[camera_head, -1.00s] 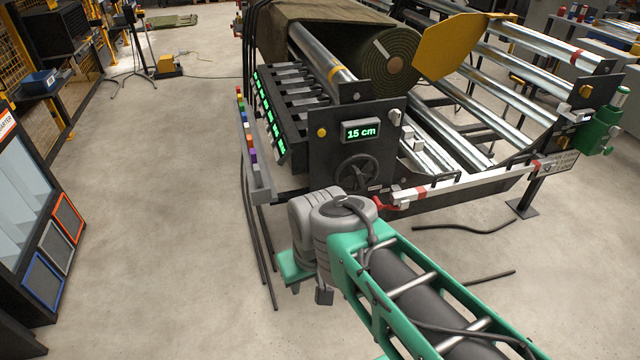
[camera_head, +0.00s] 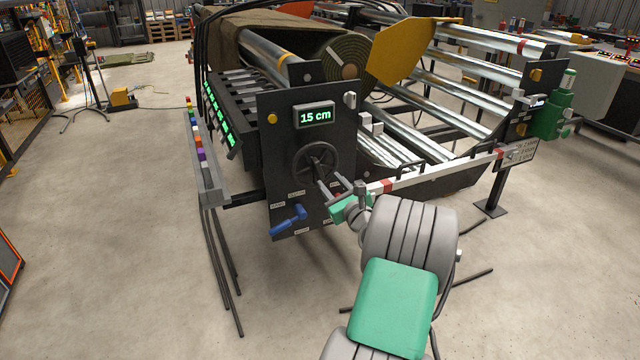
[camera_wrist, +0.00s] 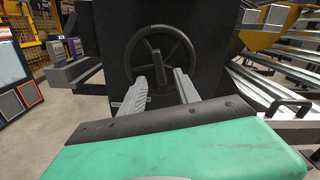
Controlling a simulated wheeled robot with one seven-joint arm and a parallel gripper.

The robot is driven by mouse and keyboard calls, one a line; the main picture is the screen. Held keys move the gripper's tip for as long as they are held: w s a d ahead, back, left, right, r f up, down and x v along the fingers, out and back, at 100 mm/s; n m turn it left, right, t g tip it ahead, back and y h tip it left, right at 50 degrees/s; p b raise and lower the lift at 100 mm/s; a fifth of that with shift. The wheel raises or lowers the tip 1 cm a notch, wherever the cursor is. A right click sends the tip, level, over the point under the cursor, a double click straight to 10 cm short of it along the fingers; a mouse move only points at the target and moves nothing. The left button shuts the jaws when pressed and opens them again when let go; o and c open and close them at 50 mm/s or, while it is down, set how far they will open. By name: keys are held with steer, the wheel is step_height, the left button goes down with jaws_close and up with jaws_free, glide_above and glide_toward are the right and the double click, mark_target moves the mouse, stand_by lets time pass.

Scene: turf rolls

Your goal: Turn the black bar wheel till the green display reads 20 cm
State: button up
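The black bar wheel (camera_head: 316,161) is on the dark front panel of the machine, below the green display (camera_head: 314,115), which reads 15 cm. In the wrist view the wheel (camera_wrist: 160,58) shows as a round rim with a bar standing up its middle. My gripper (camera_head: 328,185) is in front of the wheel. In the wrist view its two grey fingers (camera_wrist: 162,78) are apart, on either side of the lower bar, with no clear contact. The display is out of the wrist view.
A blue lever (camera_head: 288,221) is low on the panel, left of my gripper. A white rail (camera_head: 430,176) with red marks runs right from the panel. A yellow plate (camera_head: 410,50) stands beside the turf roll (camera_head: 352,68). Open floor lies at left.

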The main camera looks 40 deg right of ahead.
mark_target(320, 170)
steer(key=x, duration=0.7)
steer(key=shift+w+b, duration=0.3)
steer(key=shift+r, duration=0.1)
steer(key=shift+c, duration=0.4)
jaws_close()
stand_by(0.4)
